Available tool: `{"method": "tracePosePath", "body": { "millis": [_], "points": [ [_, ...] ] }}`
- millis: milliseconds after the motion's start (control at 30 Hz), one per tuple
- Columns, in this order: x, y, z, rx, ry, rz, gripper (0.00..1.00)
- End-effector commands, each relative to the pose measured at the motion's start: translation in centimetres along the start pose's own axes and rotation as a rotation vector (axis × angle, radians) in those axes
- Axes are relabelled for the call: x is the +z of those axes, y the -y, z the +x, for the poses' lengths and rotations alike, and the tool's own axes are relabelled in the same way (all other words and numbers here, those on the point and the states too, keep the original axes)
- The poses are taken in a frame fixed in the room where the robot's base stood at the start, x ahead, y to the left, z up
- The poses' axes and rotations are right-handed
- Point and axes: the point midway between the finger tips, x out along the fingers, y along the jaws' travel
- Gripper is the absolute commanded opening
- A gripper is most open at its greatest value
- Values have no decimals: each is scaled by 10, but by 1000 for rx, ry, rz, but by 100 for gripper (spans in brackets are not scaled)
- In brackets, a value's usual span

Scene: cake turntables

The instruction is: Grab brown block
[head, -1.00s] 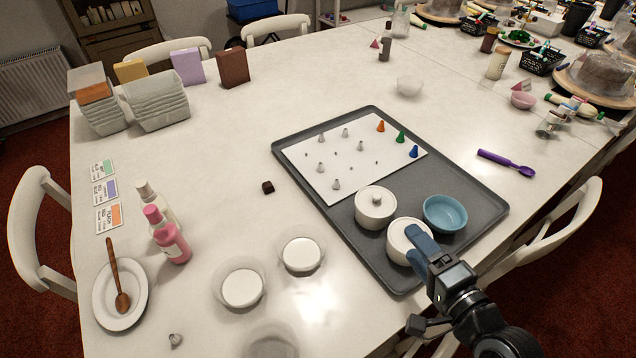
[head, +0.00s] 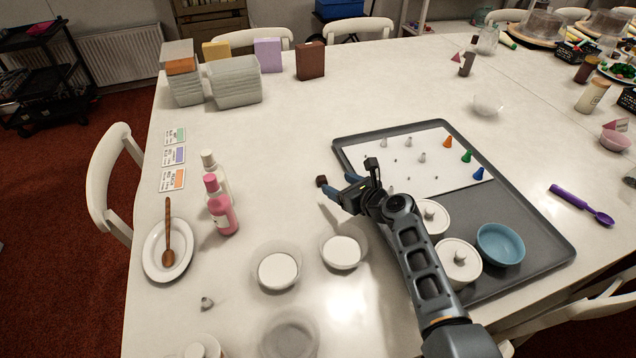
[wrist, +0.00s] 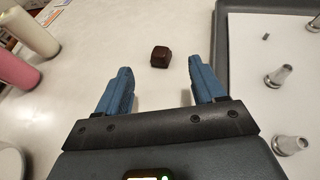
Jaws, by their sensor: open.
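A small dark brown block (head: 321,181) lies on the white table, left of the grey tray. In the wrist view the brown block (wrist: 160,57) sits just beyond my fingertips, roughly centred in the gap between them. My gripper (head: 338,189) is open and empty, with its blue fingers pointing at the block. In the wrist view my gripper (wrist: 160,68) shows a clear gap, and neither finger appears to touch the block. A larger upright brown box (head: 311,61) stands at the back of the table.
The grey tray (head: 530,220) with a white sheet, nozzles, lidded pots and a blue bowl (head: 500,244) is to the right. A pink bottle (head: 221,206) and white bottle stand left. Round white-filled dishes (head: 343,252) are in front. Table behind the block is clear.

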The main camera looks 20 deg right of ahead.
Motion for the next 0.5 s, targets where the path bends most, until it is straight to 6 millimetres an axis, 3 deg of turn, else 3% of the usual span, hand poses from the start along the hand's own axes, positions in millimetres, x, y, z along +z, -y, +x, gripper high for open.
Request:
{"method": "tracePosePath", "body": {
  "millis": [500],
  "points": [
    [-9, 0, 40, 0, 0, -3, 69]
  ]
}}
